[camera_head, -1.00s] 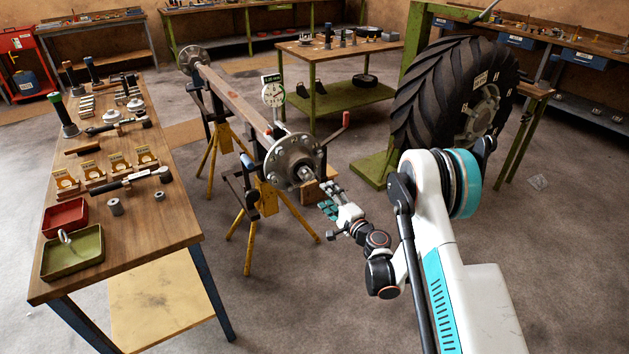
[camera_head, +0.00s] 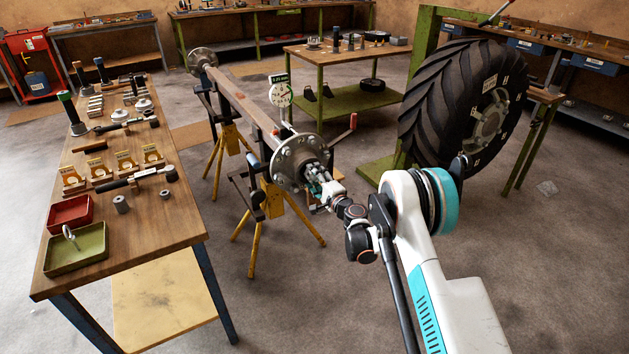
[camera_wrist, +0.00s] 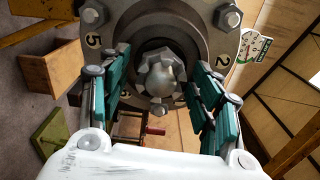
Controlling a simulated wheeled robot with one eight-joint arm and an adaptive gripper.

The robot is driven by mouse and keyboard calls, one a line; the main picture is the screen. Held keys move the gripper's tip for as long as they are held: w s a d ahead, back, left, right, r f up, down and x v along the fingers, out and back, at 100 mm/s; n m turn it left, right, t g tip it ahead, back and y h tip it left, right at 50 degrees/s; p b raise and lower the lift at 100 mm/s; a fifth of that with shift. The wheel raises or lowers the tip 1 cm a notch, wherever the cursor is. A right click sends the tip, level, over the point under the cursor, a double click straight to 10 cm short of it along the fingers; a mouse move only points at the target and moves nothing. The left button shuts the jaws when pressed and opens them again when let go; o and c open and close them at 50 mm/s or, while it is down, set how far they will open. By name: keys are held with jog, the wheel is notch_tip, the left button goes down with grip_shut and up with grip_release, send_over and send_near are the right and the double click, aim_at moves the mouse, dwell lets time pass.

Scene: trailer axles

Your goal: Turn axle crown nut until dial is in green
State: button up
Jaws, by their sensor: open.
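The axle (camera_head: 240,104) lies across yellow stands, with a round studded hub (camera_head: 296,158) at its near end. In the wrist view the crown nut (camera_wrist: 161,76) sits at the hub's centre, grey with a notched rim. My gripper (camera_head: 316,178) is at the hub face; in the wrist view (camera_wrist: 160,95) its green-padded fingers are spread on either side of the nut, with gaps to it. The dial (camera_head: 281,95) stands above the hub on a post; its needle and green zone are too small to read. Part of the dial (camera_wrist: 252,46) shows at the wrist view's upper right.
A wooden bench (camera_head: 150,215) with tools, a red tray (camera_head: 70,213) and a green tray (camera_head: 77,249) stands at left. A big tyre (camera_head: 462,105) on a green frame stands at right. A red-handled crank (camera_head: 345,131) projects beside the hub.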

jog(key=shift+w, duration=0.1)
jog(key=c, duration=1)
jog(key=shift+n, duration=0.4)
jog(key=o, duration=1)
jog(key=v, duration=1.2)
